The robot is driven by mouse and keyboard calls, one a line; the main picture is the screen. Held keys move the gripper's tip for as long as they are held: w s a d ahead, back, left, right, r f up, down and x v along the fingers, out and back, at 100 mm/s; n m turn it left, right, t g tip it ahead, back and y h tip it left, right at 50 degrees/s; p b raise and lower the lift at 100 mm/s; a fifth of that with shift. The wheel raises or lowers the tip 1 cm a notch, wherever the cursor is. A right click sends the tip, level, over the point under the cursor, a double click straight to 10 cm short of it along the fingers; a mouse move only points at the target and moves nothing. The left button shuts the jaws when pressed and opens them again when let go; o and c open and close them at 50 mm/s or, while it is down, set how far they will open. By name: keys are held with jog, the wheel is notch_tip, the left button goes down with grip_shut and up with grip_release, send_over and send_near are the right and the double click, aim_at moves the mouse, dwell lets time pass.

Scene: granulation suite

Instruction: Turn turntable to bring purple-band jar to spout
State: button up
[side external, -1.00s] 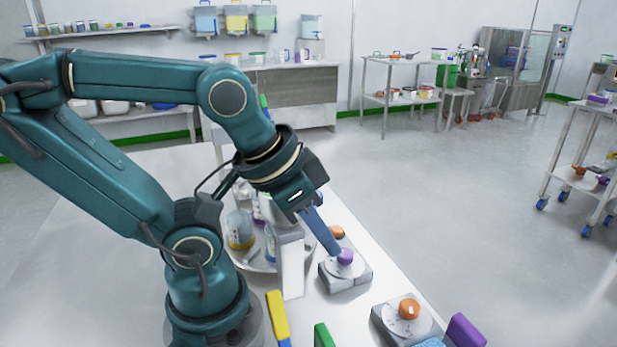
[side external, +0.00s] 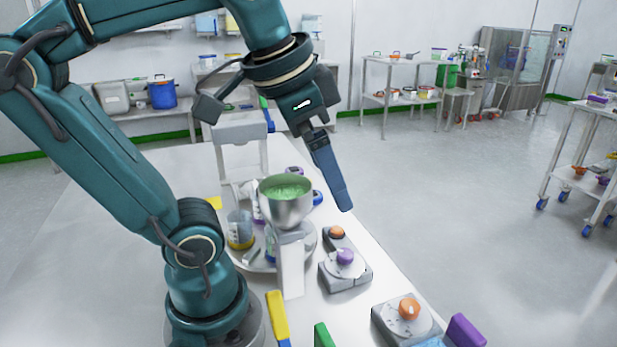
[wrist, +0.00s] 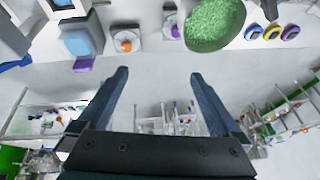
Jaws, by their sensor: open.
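The turntable (side external: 308,242) is a round pale plate on the white table, bearing several jars. A yellow-band jar (side external: 240,230) stands at its left. A purple patch (side external: 257,208) shows left of the hopper, but I cannot tell if it is the purple-band jar. A steel hopper (side external: 287,207) with green granules hangs over the plate; its spout is hidden. A grey box with a purple knob (side external: 345,256) and an orange button (side external: 337,232) sits right of the turntable. My gripper (side external: 344,206) is open and empty, above and clear of the knob; its fingers are apart in the wrist view (wrist: 159,74).
A second grey box with an orange knob (side external: 409,308) sits near the table's front right, beside a purple block (side external: 466,330). A white post (side external: 291,265) stands before the turntable. Blue, yellow and purple rings (wrist: 271,32) lie right of the hopper in the wrist view.

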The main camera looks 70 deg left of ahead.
jog(key=s+a+m+g+y, duration=0.2)
jog(key=a+m+g, duration=0.6)
jog(key=a, duration=1)
jog(key=shift+s+a+f, duration=0.15)
jog(key=shift+a+f, duration=0.05)
jog(key=shift+f, duration=1.45)
jog(key=shift+s+a+f, duration=0.1)
jog(key=shift+a+f, duration=0.1)
jog(key=shift+f, duration=1.5)
jog(key=shift+s+a+f, duration=0.15)
jog(key=shift+a+f, duration=0.05)
jog(key=shift+f, duration=1.45)
grip_shut()
